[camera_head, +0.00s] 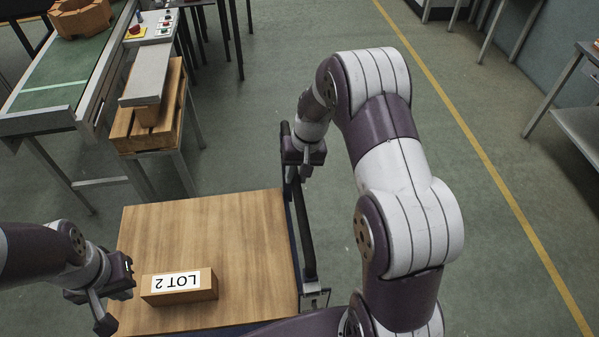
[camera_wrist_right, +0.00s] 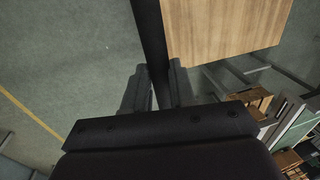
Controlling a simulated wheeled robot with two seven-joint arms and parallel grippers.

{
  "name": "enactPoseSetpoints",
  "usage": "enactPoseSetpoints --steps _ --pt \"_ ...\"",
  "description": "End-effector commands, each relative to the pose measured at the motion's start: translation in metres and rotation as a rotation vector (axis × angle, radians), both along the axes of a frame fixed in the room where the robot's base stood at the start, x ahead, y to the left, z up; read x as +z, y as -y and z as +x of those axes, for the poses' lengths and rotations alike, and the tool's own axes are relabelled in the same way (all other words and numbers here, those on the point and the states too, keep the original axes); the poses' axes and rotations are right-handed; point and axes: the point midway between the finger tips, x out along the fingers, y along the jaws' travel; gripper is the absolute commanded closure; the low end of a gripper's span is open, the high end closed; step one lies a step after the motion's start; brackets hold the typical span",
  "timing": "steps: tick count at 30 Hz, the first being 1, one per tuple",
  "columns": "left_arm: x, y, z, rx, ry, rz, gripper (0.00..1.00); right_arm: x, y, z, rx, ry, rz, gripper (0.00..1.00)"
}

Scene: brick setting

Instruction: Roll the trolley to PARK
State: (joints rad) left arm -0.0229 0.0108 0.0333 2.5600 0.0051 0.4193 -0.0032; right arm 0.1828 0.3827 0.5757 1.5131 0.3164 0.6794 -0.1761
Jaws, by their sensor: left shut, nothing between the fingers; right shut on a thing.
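The trolley has a flat wooden deck (camera_head: 225,225), and a dark handle bar (camera_head: 304,235) runs along its right side. My right gripper (camera_head: 301,172) is shut on this bar near its far end. In the right wrist view the bar (camera_wrist_right: 149,35) passes between the two fingers (camera_wrist_right: 157,88), with the deck (camera_wrist_right: 220,25) beside it. A brown block labelled LOT 2 (camera_head: 195,294) lies on the deck near its front left. My left gripper (camera_head: 104,320) is shut and empty, just left of the block at the deck's left edge. No PARK marking shows.
A bench with a green top (camera_head: 65,75) and a stand with a wooden pallet (camera_head: 150,130) are at the upper left. A yellow floor line (camera_head: 480,150) runs down the right. A metal table (camera_head: 580,110) stands at the far right.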

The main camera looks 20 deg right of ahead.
Motion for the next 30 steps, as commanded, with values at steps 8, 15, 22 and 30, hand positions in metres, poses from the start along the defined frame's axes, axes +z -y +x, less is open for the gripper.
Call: enactPoseSetpoints --steps 8,15,22,30 --pt "0.0 0.0 0.0 0.0 0.0 0.0 1.0 0.003 0.002 0.002 0.001 0.01 -0.005 1.0" --pt "0.0 0.0 0.0 0.0 0.0 0.0 1.0 0.002 0.002 0.002 0.001 0.007 -0.004 0.49" --pt "0.0 0.0 0.0 0.0 0.0 0.0 1.0 0.001 0.001 0.001 0.001 0.002 -0.002 0.49" --pt "-0.014 0.0 0.0 0.0 0.0 0.0 1.0 0.039 0.011 -0.001 -0.001 0.008 -0.002 0.49"
